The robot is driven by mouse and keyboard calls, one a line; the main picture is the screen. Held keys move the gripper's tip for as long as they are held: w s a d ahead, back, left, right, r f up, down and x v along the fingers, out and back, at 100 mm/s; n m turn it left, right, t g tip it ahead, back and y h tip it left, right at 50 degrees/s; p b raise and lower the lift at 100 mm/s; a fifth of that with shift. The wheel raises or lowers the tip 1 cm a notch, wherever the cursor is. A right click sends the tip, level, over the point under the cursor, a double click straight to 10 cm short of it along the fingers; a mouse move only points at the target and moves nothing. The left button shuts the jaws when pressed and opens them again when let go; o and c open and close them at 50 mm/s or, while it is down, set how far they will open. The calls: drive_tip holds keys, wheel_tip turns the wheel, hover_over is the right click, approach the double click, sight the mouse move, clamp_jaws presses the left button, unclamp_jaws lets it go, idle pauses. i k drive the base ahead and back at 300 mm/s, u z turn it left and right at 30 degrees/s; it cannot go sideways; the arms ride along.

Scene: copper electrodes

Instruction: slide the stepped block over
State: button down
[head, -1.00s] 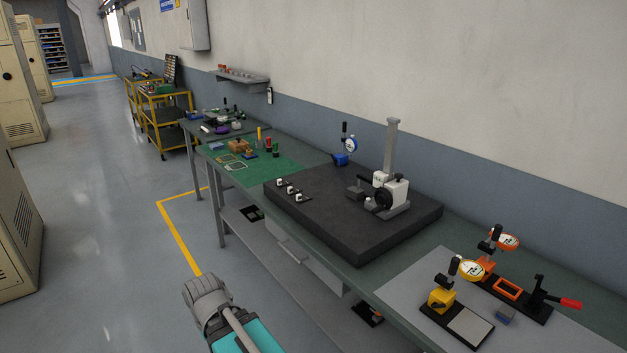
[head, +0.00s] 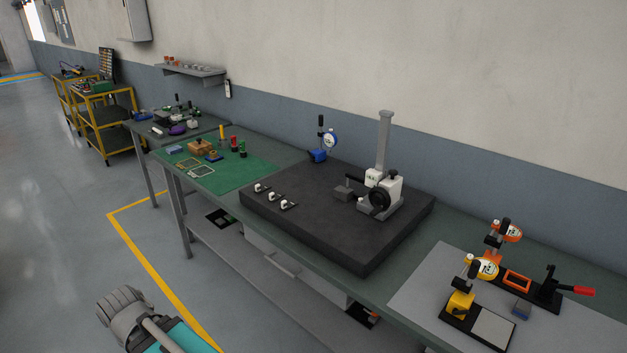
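I cannot tell for certain which thing is the stepped block. A smaller blue-grey block (head: 521,310) lies on the grey mat (head: 430,290) at the right, between the yellow gauge stand (head: 460,303) and the black fixture with a red handle (head: 555,295). Steps cannot be made out on either. My gripper is not in view; only a grey and teal part of my arm shows at the lower left.
Three small white-topped pieces (head: 272,197) stand on the plate's left part. A blue-based dial gauge (head: 320,152) stands behind it. A green mat (head: 235,178) holds several small parts. Yellow trolleys (head: 100,110) stand farther back. Floor is open at the left.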

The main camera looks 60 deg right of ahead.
sight(340, 192)
drive_tip(key=z, duration=0.1)
drive_tip(key=i, duration=0.75)
drive_tip(key=z, duration=0.9)
drive_tip(key=i, duration=0.85)
drive_tip(key=z, duration=0.55)
drive_tip(key=k, duration=0.9)
drive_tip(key=z, duration=0.1)
drive_tip(key=i, duration=0.6)
drive_tip(key=z, duration=0.05)
